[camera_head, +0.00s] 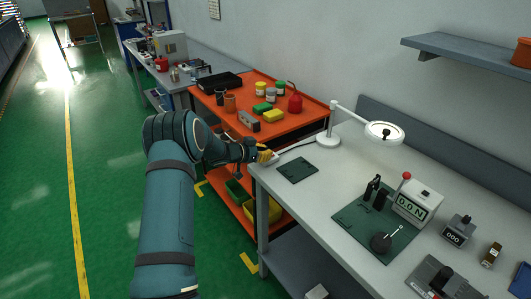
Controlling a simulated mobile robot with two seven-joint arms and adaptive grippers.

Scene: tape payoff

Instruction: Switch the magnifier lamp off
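The magnifier lamp (328,138) stands at the back left of the light grey bench, with a round white base and a post. Its arm reaches right to a round, pale head (384,132); I cannot tell for sure whether it is lit. A dark cable (297,147) runs left from the base to the bench's left edge, by my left gripper. My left gripper (268,156), with yellow fingers, is at that back left corner. A small pale piece beside the fingertips may be a switch; contact is unclear. The fingers are too small to tell open from shut. My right gripper is not in view.
A dark green mat (297,170) lies near the gripper. An orange cart (212,107) with tubs and jars stands behind and left of the bench. A wall shelf (470,50) hangs above right.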

